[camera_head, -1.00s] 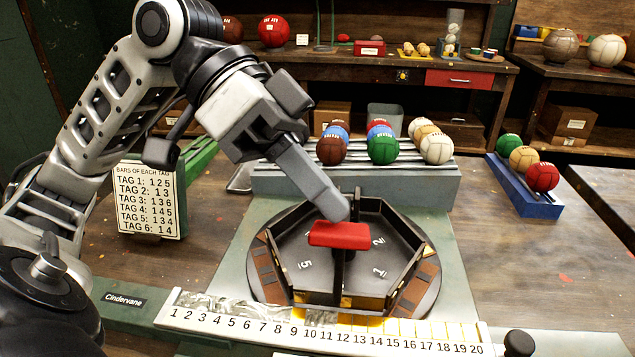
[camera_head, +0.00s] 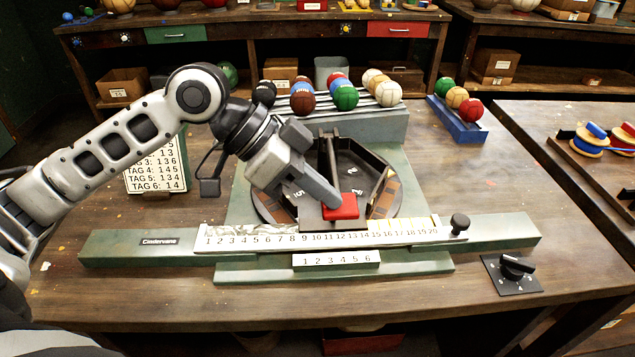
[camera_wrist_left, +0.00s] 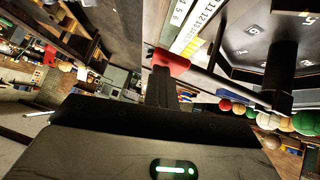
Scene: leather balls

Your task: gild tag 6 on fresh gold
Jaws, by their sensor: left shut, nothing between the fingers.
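My left gripper (camera_head: 335,201) is shut and empty. Its tip is at the red handle (camera_head: 343,209) on the front of the black six-sided wheel (camera_head: 388,180); contact is unclear. In the wrist view the closed fingers (camera_wrist_left: 165,85) overlap the red handle (camera_wrist_left: 172,62). The wheel has numbered compartments. In front is a ruler (camera_head: 330,237) marked 1 to 20, with a yellow gold strip (camera_head: 405,224) behind its right part and wrinkled grey material at its left. The tag board (camera_head: 155,170) is partly hidden by my arm; it reads "TAG 6: 1 4". My right gripper is out of view.
A small plate (camera_head: 335,259) numbered 1 to 6 lies before the ruler. A black dial (camera_head: 515,266) and a black knob (camera_head: 459,222) are at the right. Ball racks (camera_head: 385,125) stand behind the wheel. The right tabletop is mostly clear.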

